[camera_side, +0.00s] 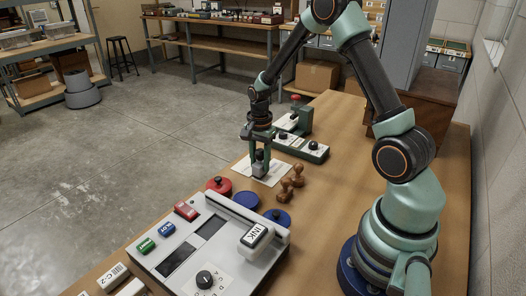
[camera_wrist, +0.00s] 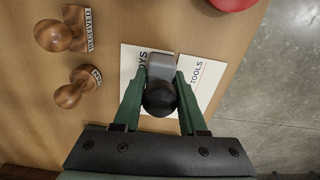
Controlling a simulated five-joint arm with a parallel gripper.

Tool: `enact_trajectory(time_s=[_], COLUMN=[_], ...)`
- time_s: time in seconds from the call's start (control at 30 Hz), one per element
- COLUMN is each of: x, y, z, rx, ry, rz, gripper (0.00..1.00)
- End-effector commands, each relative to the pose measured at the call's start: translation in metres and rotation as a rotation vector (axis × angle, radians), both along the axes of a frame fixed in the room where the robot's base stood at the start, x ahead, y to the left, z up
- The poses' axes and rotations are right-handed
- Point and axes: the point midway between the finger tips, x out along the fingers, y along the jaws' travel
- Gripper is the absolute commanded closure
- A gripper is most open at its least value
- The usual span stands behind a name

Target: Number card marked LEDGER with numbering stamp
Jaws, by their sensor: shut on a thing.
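My gripper (camera_side: 259,168) points down, shut on a grey stamp with a round black knob (camera_wrist: 160,98), which I take as the numbering stamp. It is over white cards (camera_side: 272,172) on the wooden table; whether its base touches them I cannot tell. In the wrist view, the card to the right (camera_wrist: 203,78) reads TOOLS. The card to the left (camera_wrist: 129,66) shows letters ending in "OYS", partly hidden by the stamp and a finger. I cannot read LEDGER on any card.
Two wooden stamps (camera_side: 285,190) stand right of the cards. Red (camera_side: 219,185) and blue (camera_side: 246,199) round pads lie nearer, beside a large white console (camera_side: 190,250) carrying an INK block (camera_side: 256,236).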

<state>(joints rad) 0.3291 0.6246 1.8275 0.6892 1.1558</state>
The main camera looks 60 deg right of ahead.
Motion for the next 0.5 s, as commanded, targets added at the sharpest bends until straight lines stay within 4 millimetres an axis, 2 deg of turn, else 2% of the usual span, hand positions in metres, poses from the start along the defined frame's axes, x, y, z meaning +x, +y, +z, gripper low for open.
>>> enact_trajectory(time_s=[0.5], x=[0.0004], y=[-0.0002], z=[-0.0053], rx=[0.000], ry=[-0.001], rz=[0.000], gripper=[0.99])
